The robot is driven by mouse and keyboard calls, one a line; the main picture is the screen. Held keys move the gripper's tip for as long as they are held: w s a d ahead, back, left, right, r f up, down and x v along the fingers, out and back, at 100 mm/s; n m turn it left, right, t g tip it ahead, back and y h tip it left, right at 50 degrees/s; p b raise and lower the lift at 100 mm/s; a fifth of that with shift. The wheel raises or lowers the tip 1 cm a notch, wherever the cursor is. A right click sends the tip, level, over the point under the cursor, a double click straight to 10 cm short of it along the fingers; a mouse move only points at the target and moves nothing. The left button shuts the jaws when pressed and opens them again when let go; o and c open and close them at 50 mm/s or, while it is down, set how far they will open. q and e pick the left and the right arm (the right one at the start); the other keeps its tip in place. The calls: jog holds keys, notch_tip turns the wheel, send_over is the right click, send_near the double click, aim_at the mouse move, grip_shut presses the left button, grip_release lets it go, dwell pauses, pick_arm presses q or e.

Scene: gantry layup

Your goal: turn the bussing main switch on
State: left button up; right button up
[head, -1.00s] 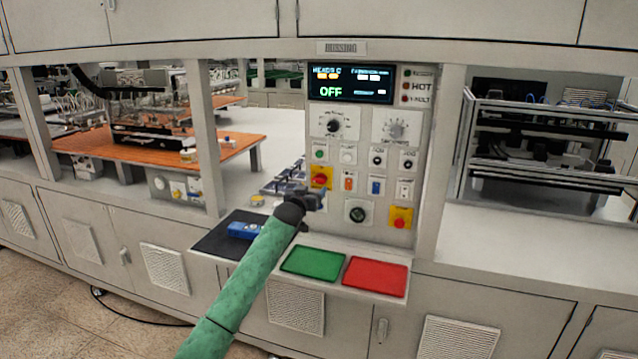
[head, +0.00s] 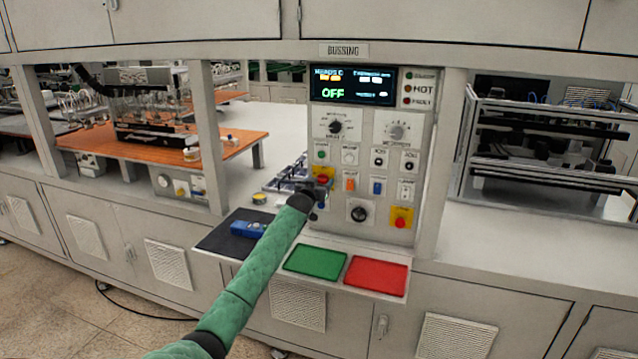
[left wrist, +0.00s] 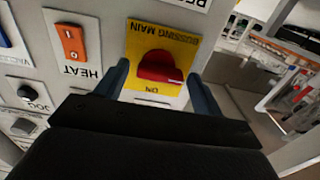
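The bussing main switch is a red rotary knob on a yellow plate (head: 323,172) on the control panel. In the left wrist view the red knob (left wrist: 160,67) sits between my two open fingers, with the words BUSSING MAIN and ON upside down on the plate. My left gripper (head: 318,187) is at the panel, just below and in front of the switch, and partly covers it. In the wrist view the left gripper (left wrist: 160,82) is open around the knob; contact cannot be told. The panel display (head: 352,86) reads OFF. My right gripper is not in view.
An orange HEAT rocker (left wrist: 71,43) is beside the switch. A red button on a yellow plate (head: 401,219) is lower right on the panel. A green mat (head: 315,260), a red mat (head: 376,275) and a blue device (head: 247,228) lie on the shelf below.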

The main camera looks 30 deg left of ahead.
pick_arm(q)
jog(key=c, duration=0.8)
